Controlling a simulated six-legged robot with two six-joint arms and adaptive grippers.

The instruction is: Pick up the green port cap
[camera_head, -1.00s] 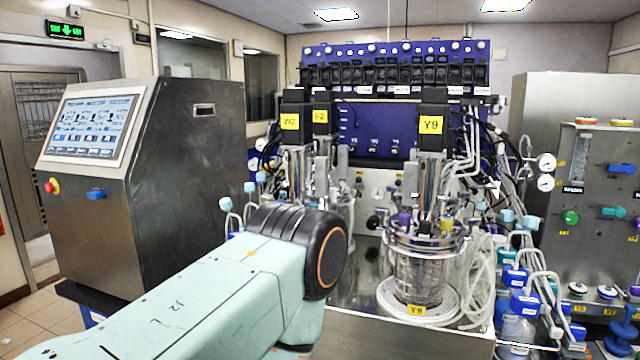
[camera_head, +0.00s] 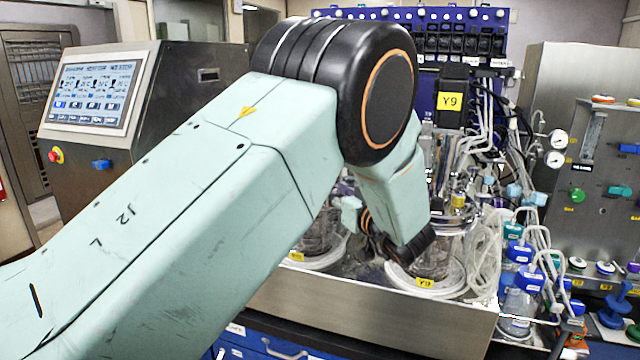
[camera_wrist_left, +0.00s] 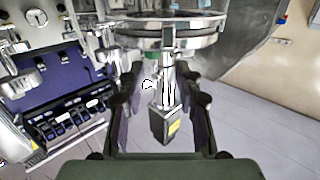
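I cannot pick out the green port cap with certainty. In the left wrist view a small green patch (camera_wrist_left: 184,58) shows under the metal rim of a bioreactor vessel (camera_wrist_left: 150,36), too small to tell what it is. My left gripper (camera_wrist_left: 162,100) is open in that view, its dark fingers apart on either side of a metal shaft and a dark block with a yellow label (camera_wrist_left: 172,128); I see nothing gripped. In the head view my left arm hides much of the bioreactors, and its wrist is in front of the Y9 vessel (camera_head: 436,262). My right gripper is not in view.
Clear tubing (camera_head: 484,255) and blue-capped bottles (camera_head: 520,280) crowd the Y9 vessel's right side. A steel panel (camera_head: 600,225) with green and blue knobs stands at far right. A steel console with a screen (camera_head: 92,95) stands left. The steel tray edge (camera_head: 370,312) runs in front.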

